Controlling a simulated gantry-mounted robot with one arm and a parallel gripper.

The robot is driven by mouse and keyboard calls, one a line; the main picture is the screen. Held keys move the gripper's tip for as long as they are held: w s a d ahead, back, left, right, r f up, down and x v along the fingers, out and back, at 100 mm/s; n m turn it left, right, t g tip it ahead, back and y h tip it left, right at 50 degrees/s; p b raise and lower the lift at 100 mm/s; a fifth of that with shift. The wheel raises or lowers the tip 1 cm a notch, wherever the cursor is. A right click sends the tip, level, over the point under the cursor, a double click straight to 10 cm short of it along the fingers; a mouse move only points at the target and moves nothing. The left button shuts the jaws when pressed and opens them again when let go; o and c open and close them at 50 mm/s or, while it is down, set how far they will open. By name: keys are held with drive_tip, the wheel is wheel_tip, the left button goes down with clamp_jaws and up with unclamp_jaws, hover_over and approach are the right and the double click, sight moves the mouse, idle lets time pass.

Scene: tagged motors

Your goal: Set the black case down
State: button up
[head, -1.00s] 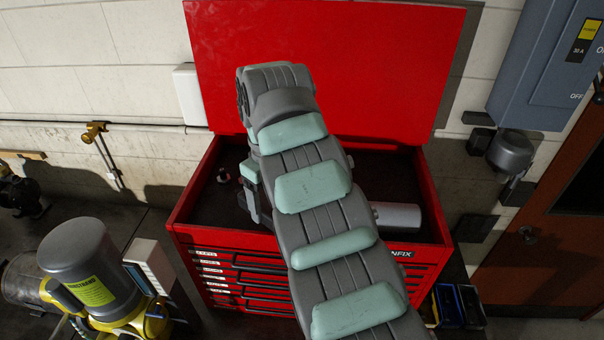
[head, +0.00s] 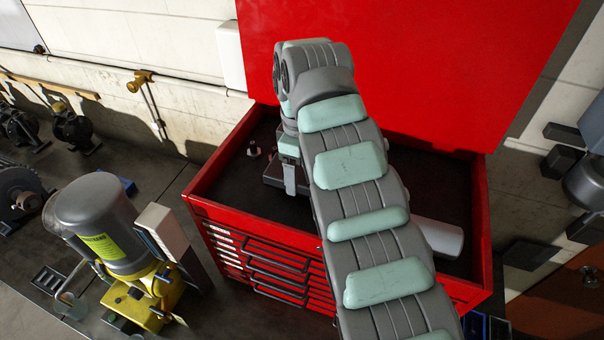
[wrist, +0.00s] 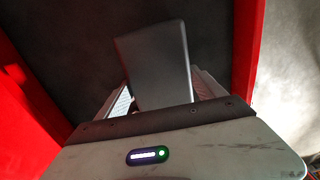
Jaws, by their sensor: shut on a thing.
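In the wrist view the black case (wrist: 155,65) is a flat, dark box standing up between the two pale fingers of my gripper (wrist: 163,95). My gripper is shut on it. In the head view my gripper (head: 291,180) points down inside the open top of the red tool chest (head: 335,285), toward its left side. Part of the dark case (head: 273,174) shows beside the fingers there; my arm hides the rest. I cannot tell whether the case touches the chest's dark lining.
A light grey cylinder (head: 438,238) lies in the chest, right of my arm. A small dark item with a red part (head: 253,149) is at the back left. The raised red lid (head: 420,70) stands behind. A grey and yellow machine (head: 110,235) stands left of the chest.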

sight(300, 170)
wheel_tip(300, 170, down, 2)
drive_tip(key=shift+s+d+f+p, duration=0.1)
drive_tip(key=shift+p, duration=0.25)
drive_tip(key=shift+f, duration=0.3)
drive_tip(key=o, duration=1.8)
drive_tip(key=shift+o, duration=0.2)
drive_tip(key=shift+r, duration=0.1)
wheel_tip(300, 170, up, 12)
drive_tip(key=shift+r+p, duration=0.1)
drive_tip(key=shift+p, duration=0.5)
